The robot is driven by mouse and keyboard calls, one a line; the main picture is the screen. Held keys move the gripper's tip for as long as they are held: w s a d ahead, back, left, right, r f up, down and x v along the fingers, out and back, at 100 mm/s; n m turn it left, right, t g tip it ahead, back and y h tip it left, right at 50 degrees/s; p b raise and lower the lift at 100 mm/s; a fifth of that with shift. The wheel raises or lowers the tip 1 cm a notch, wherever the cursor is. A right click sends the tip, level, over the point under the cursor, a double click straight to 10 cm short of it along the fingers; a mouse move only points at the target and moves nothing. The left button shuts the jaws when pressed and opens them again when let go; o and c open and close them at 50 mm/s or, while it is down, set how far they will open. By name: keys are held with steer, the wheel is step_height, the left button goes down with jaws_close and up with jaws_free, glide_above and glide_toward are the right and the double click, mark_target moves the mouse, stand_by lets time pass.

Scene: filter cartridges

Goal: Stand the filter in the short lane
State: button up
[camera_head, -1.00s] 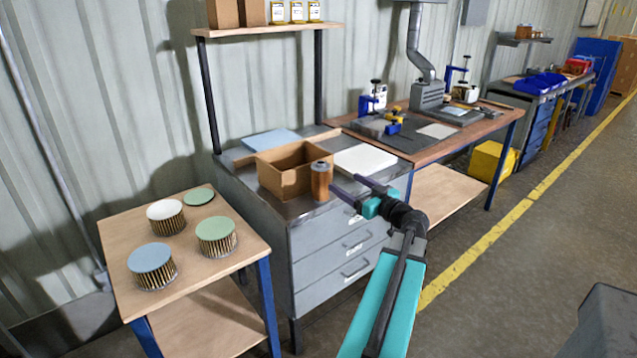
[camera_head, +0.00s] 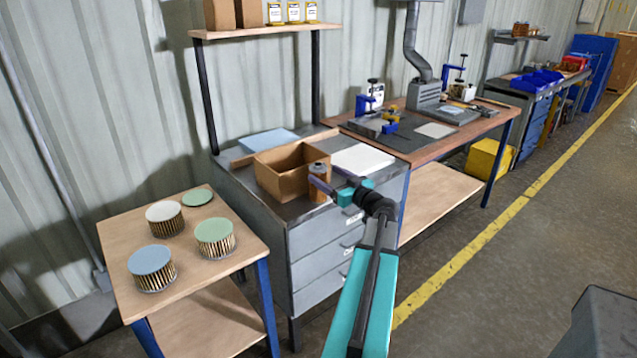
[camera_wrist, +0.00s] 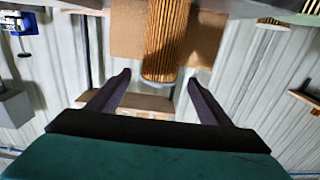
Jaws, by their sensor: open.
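The filter, a brown upright cylinder with a grey top (camera_head: 319,168), stands on the grey drawer cabinet in front of an open cardboard box (camera_head: 278,180). In the wrist view the filter (camera_wrist: 165,42) is pleated and tan, and the picture looks upside down. My gripper (camera_head: 327,187) is at the filter's right side in the head view. In the wrist view my gripper (camera_wrist: 158,80) is open, with the filter just beyond its fingertips and roughly between their lines. I cannot tell whether they touch. I cannot make out a short lane.
A small wooden table (camera_head: 187,281) at left holds round pleated cartridges with blue (camera_head: 150,260), white (camera_head: 164,211) and green (camera_head: 214,230) tops, plus a flat green disc (camera_head: 198,197). A white pad (camera_head: 362,159) and blue sheet (camera_head: 268,140) lie near the box.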

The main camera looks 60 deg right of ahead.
mark_target(318, 164)
stand_by(0.3)
steer(key=shift+f+p+x, duration=0.1)
steer(key=shift+p+x, duration=0.55)
steer(key=shift+x, duration=0.65)
steer(key=shift+f+p+x, duration=0.15)
steer(key=shift+p+x, duration=0.45)
steer(key=shift+x, duration=0.75)
steer(key=shift+c, duration=0.5)
steer(key=c, duration=1.2)
steer(key=shift+r, duration=0.2)
steer(key=shift+r+b, duration=0.75)
steer(key=shift+r, duration=0.6)
steer(key=s+a+r+b, duration=0.2)
steer(key=s+a+b, duration=0.2)
steer(key=s+a, duration=0.5)
steer(key=v, duration=0.4)
steer(key=shift+d, duration=0.4)
